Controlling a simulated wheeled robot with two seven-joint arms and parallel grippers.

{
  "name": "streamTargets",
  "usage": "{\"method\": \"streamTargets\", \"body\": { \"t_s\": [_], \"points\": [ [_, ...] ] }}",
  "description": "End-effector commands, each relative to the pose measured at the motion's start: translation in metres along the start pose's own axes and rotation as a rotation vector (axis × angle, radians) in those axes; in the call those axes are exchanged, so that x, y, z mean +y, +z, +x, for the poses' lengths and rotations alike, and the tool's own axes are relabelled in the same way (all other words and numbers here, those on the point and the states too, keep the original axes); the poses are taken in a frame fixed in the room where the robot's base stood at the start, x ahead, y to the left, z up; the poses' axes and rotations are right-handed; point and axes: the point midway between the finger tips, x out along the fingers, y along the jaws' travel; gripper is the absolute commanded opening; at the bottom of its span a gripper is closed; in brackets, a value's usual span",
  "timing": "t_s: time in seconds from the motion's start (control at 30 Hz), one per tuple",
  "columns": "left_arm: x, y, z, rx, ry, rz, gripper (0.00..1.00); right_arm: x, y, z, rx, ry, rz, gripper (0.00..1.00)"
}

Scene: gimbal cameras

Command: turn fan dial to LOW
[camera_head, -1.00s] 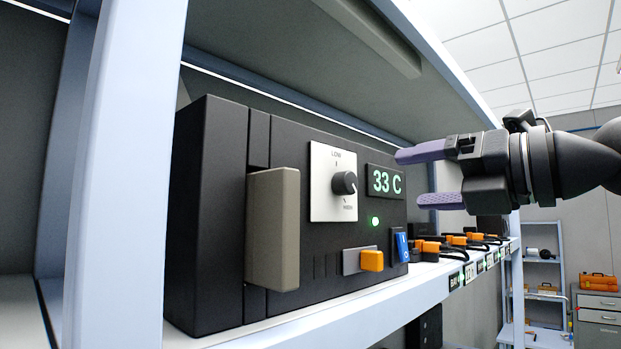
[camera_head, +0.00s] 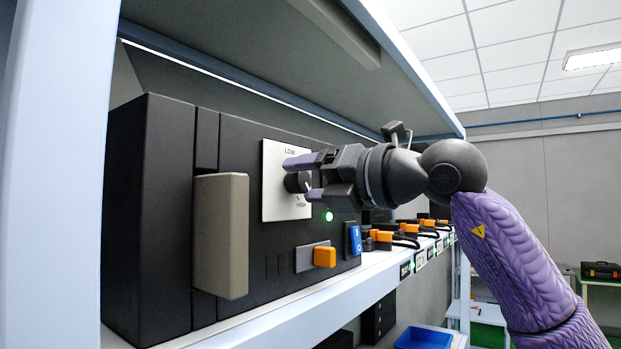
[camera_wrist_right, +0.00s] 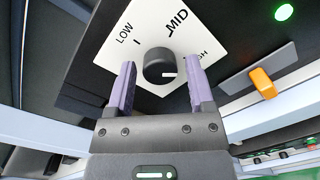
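The fan dial (camera_head: 294,183) is a round black knob on a white plate (camera_head: 274,205) on the front of a dark unit. It also shows in the right wrist view (camera_wrist_right: 158,65), where the plate carries LOW, MID and a partly covered HIGH label. The knob's white mark points right there, on the HIGH side and away from LOW. My right gripper (camera_head: 306,178) is open at the dial, one purple finger above the knob and one below. In the wrist view its fingertips (camera_wrist_right: 161,68) flank the knob with a visible gap on each side. My left gripper is out of view.
A beige handle (camera_head: 221,235) juts out left of the dial. Below are an orange switch (camera_head: 325,257), a blue rocker (camera_head: 354,240) and a lit green lamp (camera_head: 329,216). Orange connectors line the shelf to the right. The upper shelf is overhead. My arm hides the temperature display.

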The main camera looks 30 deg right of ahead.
Motion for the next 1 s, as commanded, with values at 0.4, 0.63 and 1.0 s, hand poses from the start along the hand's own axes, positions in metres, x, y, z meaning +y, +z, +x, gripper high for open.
{"method": "streamTargets", "body": {
  "t_s": [0.4, 0.63, 1.0],
  "points": [
    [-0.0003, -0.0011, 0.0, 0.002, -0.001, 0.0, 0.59, -0.0001, 0.0001, -0.0003, 0.0, 0.0, 0.0, 0.0],
    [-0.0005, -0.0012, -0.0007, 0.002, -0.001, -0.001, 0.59, -0.0001, 0.0001, -0.0002, -0.001, 0.0, -0.034, 0.0],
    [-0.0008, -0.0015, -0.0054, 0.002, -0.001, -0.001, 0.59, 0.0004, 0.0001, 0.0, -0.007, 0.007, -0.294, 0.0]
  ]
}}
